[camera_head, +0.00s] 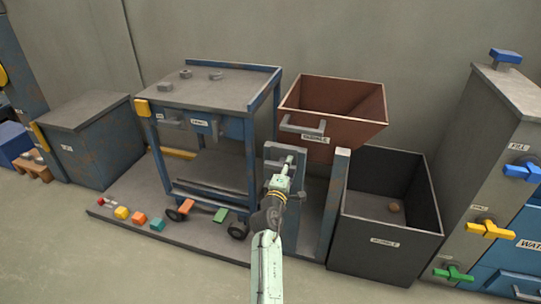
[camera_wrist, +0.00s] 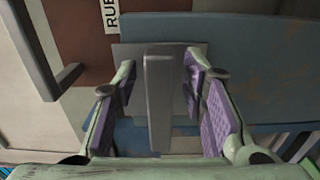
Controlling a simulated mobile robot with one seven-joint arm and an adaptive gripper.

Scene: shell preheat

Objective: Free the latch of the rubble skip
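The rubble skip (camera_head: 345,100) is a rust-brown open bin with a grey bar handle (camera_head: 302,126) and a white label. Part of its brown front and the label also show at the top left of the wrist view (camera_wrist: 90,22). In the wrist view a grey upright latch lever (camera_wrist: 158,95) stands in front of a grey plate (camera_wrist: 130,50). My gripper (camera_wrist: 158,105) is open, with one purple-padded finger on each side of the lever and visible gaps. In the head view my gripper (camera_head: 284,172) is at the grey latch post, left of and below the skip; it hides part of the latch.
A dark open bin (camera_head: 385,240) stands to the right, with a small brown lump inside. A blue wheeled cart (camera_head: 205,90) stands left of my arm. Several coloured blocks (camera_head: 139,218) lie on the grey platform. Valves with coloured handles (camera_head: 490,229) are far right.

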